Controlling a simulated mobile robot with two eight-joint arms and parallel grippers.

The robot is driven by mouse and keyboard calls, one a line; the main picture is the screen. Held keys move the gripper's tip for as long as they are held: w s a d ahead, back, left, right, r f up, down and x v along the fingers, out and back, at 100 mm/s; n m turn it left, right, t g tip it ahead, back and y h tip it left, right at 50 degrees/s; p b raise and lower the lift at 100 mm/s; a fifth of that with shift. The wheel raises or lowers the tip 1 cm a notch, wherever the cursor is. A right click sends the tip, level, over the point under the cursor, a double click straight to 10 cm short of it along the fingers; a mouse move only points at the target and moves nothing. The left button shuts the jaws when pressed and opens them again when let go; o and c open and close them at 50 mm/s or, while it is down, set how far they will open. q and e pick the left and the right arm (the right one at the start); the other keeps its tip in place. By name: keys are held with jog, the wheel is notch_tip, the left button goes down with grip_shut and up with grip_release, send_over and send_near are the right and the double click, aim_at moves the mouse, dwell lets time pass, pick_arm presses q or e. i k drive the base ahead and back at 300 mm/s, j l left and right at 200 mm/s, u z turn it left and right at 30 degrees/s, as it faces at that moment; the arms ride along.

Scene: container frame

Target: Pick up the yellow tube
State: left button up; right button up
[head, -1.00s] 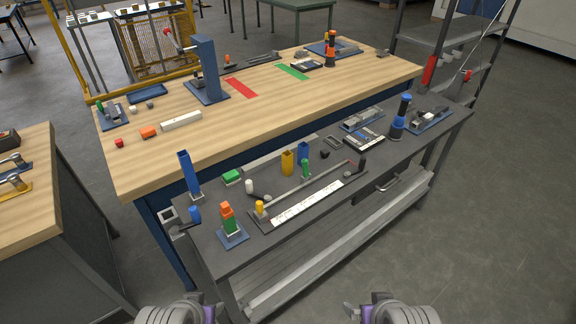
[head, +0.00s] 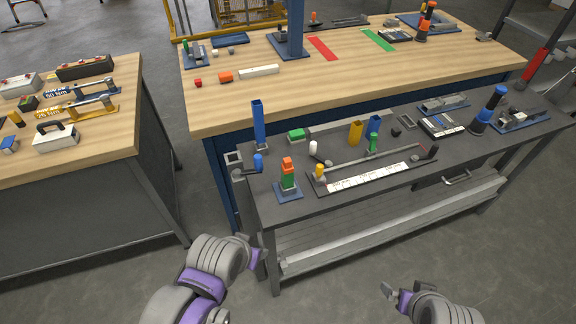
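The yellow tube (head: 355,133) stands upright on the dark grey bench (head: 467,170), beside a blue tube (head: 374,126) and behind a long ruler-like fixture (head: 368,177). My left gripper (head: 257,262) is low in the head view, in front of the bench's left end and well apart from the tube. My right gripper (head: 394,293) is at the bottom right, over the floor in front of the bench. Both look empty. The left gripper's fingers are too small and turned to judge. The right gripper's fingers appear spread.
A tall blue tube (head: 258,125), a green block (head: 297,134) and a stacked orange-and-green piece (head: 288,174) stand on the bench's left part. A green-handled piece (head: 373,143) is close to the yellow tube. A wooden table (head: 465,63) stands behind; another workbench (head: 122,150) is at left.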

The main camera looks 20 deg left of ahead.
aim_at(356, 127)
jog(key=i+l+z, duration=0.15)
jog(key=i, duration=0.25)
jog(key=i+l+z, duration=0.15)
jog(key=i, duration=0.2)
jog(key=i+l+z, duration=0.15)
jog(key=i, duration=0.25)
